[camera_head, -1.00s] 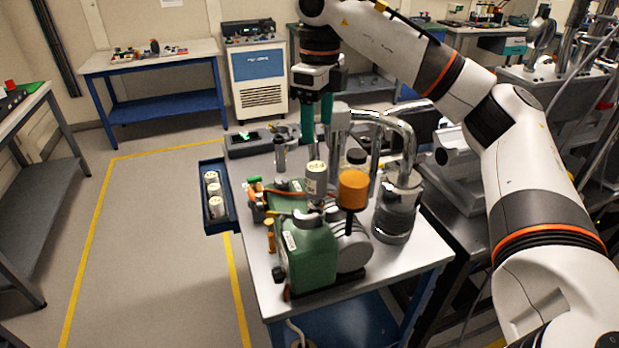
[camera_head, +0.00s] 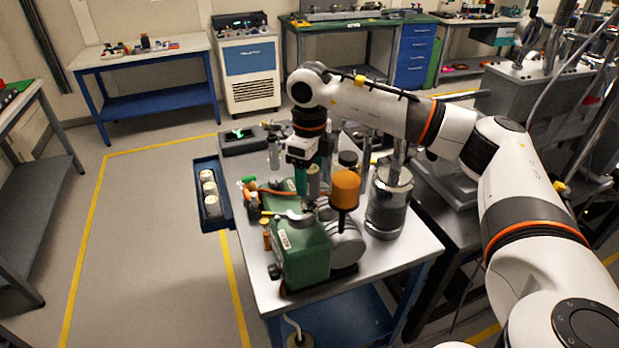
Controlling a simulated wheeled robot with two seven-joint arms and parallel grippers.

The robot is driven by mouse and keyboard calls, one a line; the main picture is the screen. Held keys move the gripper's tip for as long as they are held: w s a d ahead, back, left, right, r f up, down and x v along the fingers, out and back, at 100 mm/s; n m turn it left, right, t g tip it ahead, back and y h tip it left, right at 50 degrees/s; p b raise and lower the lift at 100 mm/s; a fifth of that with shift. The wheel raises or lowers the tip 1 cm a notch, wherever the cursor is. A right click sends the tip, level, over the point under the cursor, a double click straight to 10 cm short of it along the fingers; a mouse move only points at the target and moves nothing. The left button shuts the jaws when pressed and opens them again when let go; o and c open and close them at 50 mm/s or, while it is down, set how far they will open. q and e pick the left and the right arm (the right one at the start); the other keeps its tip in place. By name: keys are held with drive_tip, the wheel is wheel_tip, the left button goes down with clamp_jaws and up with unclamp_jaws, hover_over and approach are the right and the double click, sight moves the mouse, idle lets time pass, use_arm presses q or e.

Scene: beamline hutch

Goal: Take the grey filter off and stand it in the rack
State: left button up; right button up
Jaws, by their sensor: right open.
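The grey filter (camera_head: 313,182) is a pale cylinder standing on the green pump (camera_head: 303,255). My right gripper (camera_head: 314,178) points down over it with its green fingers open, one on each side of the filter. The fingers and wrist hide part of the filter, and I cannot tell whether they touch it. A blue rack (camera_head: 226,207) sits along the table's left edge, with pale cylinders (camera_head: 209,188) standing in it. My left gripper is not in view.
An orange filter (camera_head: 346,188) stands on the pump just right of the gripper. A shiny metal vessel (camera_head: 388,205) is further right. A dark box with a green light (camera_head: 243,140) lies behind the rack. The floor left of the rack is clear.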

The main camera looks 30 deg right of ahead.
drive_tip(key=c, duration=1.1)
